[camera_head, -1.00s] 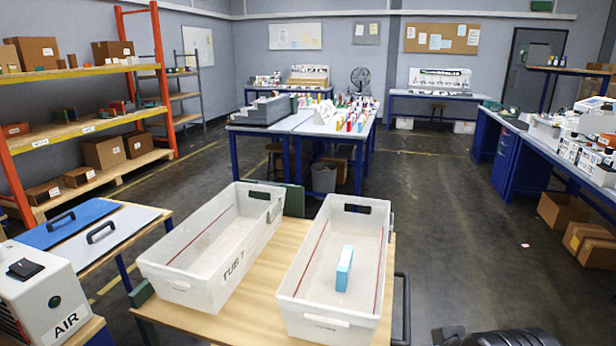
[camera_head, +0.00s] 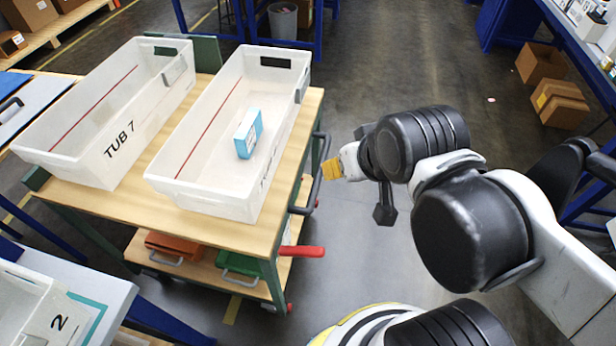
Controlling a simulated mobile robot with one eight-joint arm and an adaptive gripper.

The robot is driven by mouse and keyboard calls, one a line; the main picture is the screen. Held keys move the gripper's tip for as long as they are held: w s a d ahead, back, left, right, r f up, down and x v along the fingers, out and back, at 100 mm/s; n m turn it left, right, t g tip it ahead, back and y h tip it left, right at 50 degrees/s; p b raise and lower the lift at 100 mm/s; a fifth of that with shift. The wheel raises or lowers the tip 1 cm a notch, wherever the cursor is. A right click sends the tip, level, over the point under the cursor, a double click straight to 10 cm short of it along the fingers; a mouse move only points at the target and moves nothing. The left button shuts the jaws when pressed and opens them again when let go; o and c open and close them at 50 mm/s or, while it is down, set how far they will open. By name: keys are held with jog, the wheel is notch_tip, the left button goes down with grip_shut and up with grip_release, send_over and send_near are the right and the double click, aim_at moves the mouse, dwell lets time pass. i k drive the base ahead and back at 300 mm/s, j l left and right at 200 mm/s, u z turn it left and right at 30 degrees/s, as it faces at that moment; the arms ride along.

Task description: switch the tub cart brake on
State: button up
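The tub cart (camera_head: 150,205) has a wooden top, a green frame and a lower shelf, and stands left of centre. A red lever (camera_head: 303,251) sticks out to the right from the cart's near right side, roughly level; I take it for the brake. A dark handle bar (camera_head: 303,208) runs along the cart's right side above it. My gripper (camera_head: 332,169), with yellow fingertips, is right of the cart, close to the handle bar in the picture and above the red lever. Its fingers are too small and overlapped to tell open from shut. I cannot tell whether it touches the bar.
Two white tubs stand on the cart: one marked TUB 7 (camera_head: 122,140), the other (camera_head: 213,195) holding a light-blue box (camera_head: 248,134). Orange (camera_head: 170,247) and green (camera_head: 240,264) cases sit on the lower shelf. Cardboard boxes (camera_head: 558,103) lie at right.

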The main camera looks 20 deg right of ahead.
aim_at(298, 252)
jog(key=k+l+z, duration=0.1)
jog(key=k+l, duration=0.3)
jog(key=k+l+z, duration=0.15)
jog(key=k+l, duration=0.2)
jog(key=l, duration=0.25)
